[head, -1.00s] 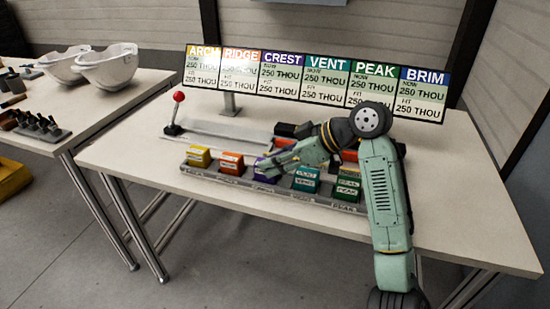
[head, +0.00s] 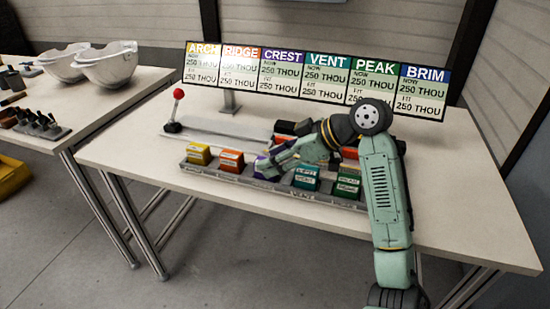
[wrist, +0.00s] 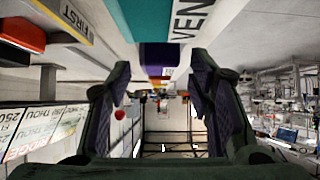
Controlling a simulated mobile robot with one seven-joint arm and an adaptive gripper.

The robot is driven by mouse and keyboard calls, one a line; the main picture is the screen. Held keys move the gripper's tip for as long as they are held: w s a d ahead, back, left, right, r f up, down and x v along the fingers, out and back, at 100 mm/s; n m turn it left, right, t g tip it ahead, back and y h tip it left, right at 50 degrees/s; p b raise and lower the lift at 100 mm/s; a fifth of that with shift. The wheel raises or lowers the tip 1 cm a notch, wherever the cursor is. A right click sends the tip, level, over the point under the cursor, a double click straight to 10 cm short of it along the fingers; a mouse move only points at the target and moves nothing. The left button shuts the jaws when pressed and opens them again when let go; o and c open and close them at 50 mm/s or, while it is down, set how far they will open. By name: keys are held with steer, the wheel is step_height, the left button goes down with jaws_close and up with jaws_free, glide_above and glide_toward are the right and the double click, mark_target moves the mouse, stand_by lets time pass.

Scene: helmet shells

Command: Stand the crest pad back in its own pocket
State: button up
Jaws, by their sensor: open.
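The purple crest pad (head: 262,160) stands in the row of the tray, between the orange pad and the teal vent pad; my gripper hides much of it. How fully it sits in its pocket cannot be seen. In the wrist view the purple block (wrist: 159,56) shows ahead, between and just beyond the fingertips. My gripper (wrist: 160,72) is open, one finger on each side, with a gap visible between them. In the head view my gripper (head: 264,170) is low over the middle of the tray (head: 225,178).
A yellow pad (head: 199,153), an orange pad (head: 231,160), a teal vent pad (head: 306,176) and a green peak pad (head: 348,186) stand close along the tray. A red-knobbed lever (head: 177,100) and a label board (head: 314,81) stand behind. The table front is clear.

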steer(key=b+v, duration=0.2)
steer(key=v, duration=1)
